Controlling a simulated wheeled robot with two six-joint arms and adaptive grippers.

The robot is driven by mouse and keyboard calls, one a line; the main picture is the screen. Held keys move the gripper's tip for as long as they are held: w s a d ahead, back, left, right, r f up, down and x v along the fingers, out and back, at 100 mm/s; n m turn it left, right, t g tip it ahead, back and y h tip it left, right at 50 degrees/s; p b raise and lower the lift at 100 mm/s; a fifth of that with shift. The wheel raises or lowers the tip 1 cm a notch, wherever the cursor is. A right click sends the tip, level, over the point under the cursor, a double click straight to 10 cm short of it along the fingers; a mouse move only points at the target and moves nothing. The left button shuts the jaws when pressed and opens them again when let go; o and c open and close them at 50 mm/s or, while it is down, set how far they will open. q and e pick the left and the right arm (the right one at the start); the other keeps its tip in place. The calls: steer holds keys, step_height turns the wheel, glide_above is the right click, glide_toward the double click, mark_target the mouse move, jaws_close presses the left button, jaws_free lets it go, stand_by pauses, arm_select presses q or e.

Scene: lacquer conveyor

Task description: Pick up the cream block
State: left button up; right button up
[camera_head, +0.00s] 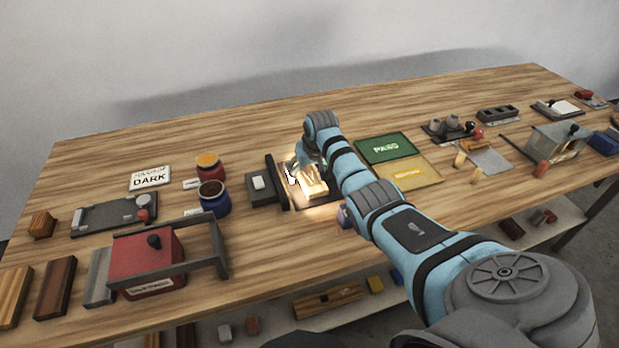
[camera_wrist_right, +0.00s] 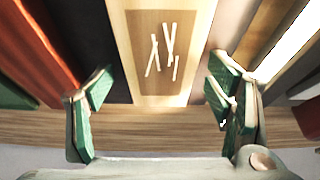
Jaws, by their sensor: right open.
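A cream block (camera_wrist_right: 122,40) is at the upper middle of the right wrist view, with a tan panel on its face and several thin white marks on that panel. In the head view a brightly lit pale shape (camera_head: 314,189), which looks like this block, sits on a dark base below my right gripper (camera_head: 303,168). The right gripper's green-padded fingers (camera_wrist_right: 157,95) are open, one to each side of the block's line, with visible gaps to it. The arm and gripper partly hide the block in the head view. My left gripper is not in view.
A dark bar (camera_head: 276,182) and a grey box with a white switch (camera_head: 259,186) stand just left of the lit spot. Red (camera_head: 208,164) and blue (camera_head: 214,198) jars are farther left. Green (camera_head: 385,148) and yellow (camera_head: 409,173) mats lie to the right.

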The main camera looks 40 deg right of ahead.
steer(key=shift+c, duration=0.5)
steer(key=shift+s+a+r, duration=0.1)
steer(key=shift+a, duration=0.05)
steer(key=c, duration=1)
steer(key=shift+c, duration=1)
